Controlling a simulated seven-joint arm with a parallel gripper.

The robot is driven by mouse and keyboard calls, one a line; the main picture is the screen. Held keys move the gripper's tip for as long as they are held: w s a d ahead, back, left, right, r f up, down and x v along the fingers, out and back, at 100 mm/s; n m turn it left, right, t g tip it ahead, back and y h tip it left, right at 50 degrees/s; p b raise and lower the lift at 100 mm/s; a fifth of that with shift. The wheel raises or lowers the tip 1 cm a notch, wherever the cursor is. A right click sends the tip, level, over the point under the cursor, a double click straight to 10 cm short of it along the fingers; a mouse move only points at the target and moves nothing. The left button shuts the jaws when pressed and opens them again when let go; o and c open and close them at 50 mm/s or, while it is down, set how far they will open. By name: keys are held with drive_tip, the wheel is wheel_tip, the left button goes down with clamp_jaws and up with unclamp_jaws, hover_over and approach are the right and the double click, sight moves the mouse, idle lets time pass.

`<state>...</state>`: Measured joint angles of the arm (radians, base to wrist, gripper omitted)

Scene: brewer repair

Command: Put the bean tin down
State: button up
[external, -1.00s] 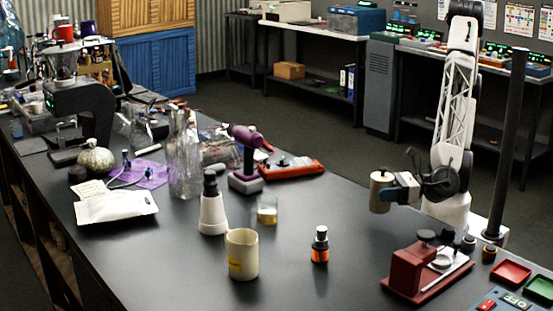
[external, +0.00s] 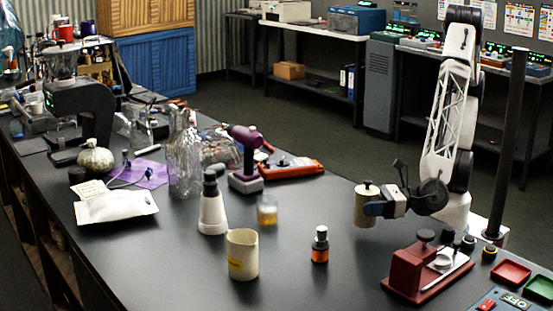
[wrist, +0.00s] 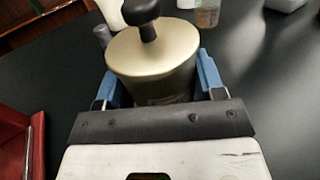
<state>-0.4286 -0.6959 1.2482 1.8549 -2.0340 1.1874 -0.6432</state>
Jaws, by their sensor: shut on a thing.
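The bean tin (external: 366,207) is a cream cylinder with a lid and a dark knob. My gripper (external: 373,208) is shut around its side, and the tin is upright. In the wrist view the tin (wrist: 152,55) sits between the two blue fingers of my gripper (wrist: 158,85), its gold-toned lid and black knob facing the camera. In the external view the tin is over the black table, near its far right edge. I cannot tell whether its base touches the table.
A red device (external: 408,270) with a metal plate stands to the right and nearer the camera. A small orange-labelled bottle (external: 320,245), a cream cup (external: 242,255) and a glass jar (external: 267,210) stand to the left. Bare table (external: 340,285) lies between the bottle and the red device.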

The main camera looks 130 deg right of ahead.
drive_tip(key=shift+f, duration=1.45)
drive_tip(key=shift+f, duration=0.15)
drive_tip(key=o, duration=1)
drive_tip(key=shift+o, duration=0.2)
drive_tip(key=shift+v, duration=6)
drive_tip(key=shift+d, duration=0.1)
